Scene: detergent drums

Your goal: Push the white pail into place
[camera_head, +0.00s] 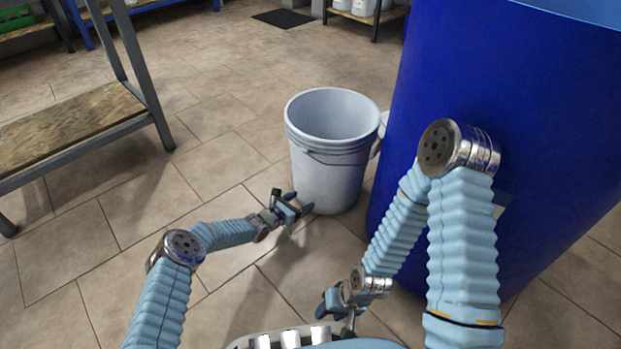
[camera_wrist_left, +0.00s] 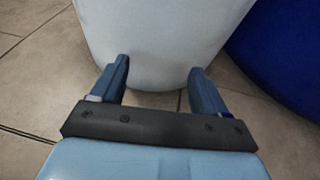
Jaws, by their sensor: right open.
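The white pail (camera_head: 330,165) stands upright on the tiled floor, open at the top, with its handle hanging against its side. In the left wrist view the pail (camera_wrist_left: 160,40) fills the upper middle, and its lower edge shows just past the fingers. My left gripper (camera_head: 297,206) is low at the pail's front left side; its two fingers (camera_wrist_left: 157,82) are spread with nothing between them. The fingertips are at or very near the pail wall; I cannot tell if they touch. My right gripper (camera_head: 335,311) is low near my base, away from the pail, open, with its fingers partly hidden.
A large blue drum (camera_head: 510,120) stands right of the pail, close to my right arm. Another pale item (camera_head: 383,125) shows partly behind the pail. A wooden-topped metal rack (camera_head: 70,128) stands at left. Floor left of the pail is clear. A dark mat (camera_head: 283,18) lies far back.

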